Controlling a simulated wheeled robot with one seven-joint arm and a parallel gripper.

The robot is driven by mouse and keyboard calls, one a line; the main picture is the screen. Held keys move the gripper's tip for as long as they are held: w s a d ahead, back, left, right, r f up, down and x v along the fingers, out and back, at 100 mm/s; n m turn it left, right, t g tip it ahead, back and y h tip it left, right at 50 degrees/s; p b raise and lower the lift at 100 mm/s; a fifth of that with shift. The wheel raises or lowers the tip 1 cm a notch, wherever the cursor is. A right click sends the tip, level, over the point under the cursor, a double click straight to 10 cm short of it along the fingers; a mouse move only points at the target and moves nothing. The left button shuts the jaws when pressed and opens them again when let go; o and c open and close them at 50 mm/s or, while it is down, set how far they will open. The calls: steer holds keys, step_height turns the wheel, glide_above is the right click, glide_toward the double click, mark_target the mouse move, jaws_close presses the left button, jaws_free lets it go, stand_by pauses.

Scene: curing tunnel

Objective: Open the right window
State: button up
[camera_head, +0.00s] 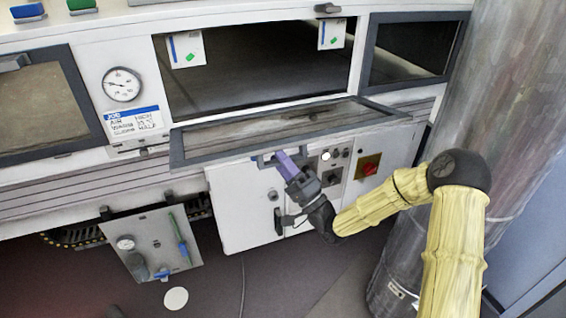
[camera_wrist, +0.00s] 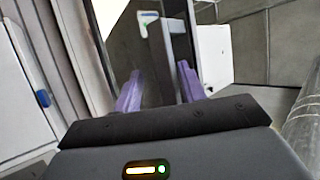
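The right window (camera_head: 412,50) has a dark frame and looks shut, at the upper right of the head view; no handle shows on it. The middle window (camera_head: 178,150) is swung out and down, nearly level, below its dark opening (camera_head: 250,75). My gripper (camera_head: 282,158), with purple fingers, is at the front edge of this middle window, by its grey handle (camera_head: 262,161). In the wrist view my gripper's fingers (camera_wrist: 158,80) stand apart, with the grey handle bar (camera_wrist: 166,60) between them and a gap beside the left finger. Contact with the right finger is unclear.
The left window (camera_head: 40,105) looks shut. A gauge (camera_head: 121,84) and a blue-white label (camera_head: 134,122) sit between windows. A red switch (camera_head: 369,166) is on the lower panel. A thick metal column (camera_head: 505,100) stands close at the right. A grey panel (camera_head: 150,243) juts out lower left.

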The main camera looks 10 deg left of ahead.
steer(key=shift+w+d+r+t, duration=0.1)
steer(key=shift+d+t, duration=0.2)
steer(key=shift+d, duration=0.1)
steer(key=shift+s+a+f, duration=0.15)
steer(key=shift+s+f, duration=0.05)
steer(key=shift+s, duration=0.05)
steer(key=b+v, duration=0.1)
steer(key=v, duration=1.6)
steer(key=shift+w+d+b, duration=0.2)
steer(key=shift+d+b, duration=0.2)
steer(key=shift+r, duration=0.15)
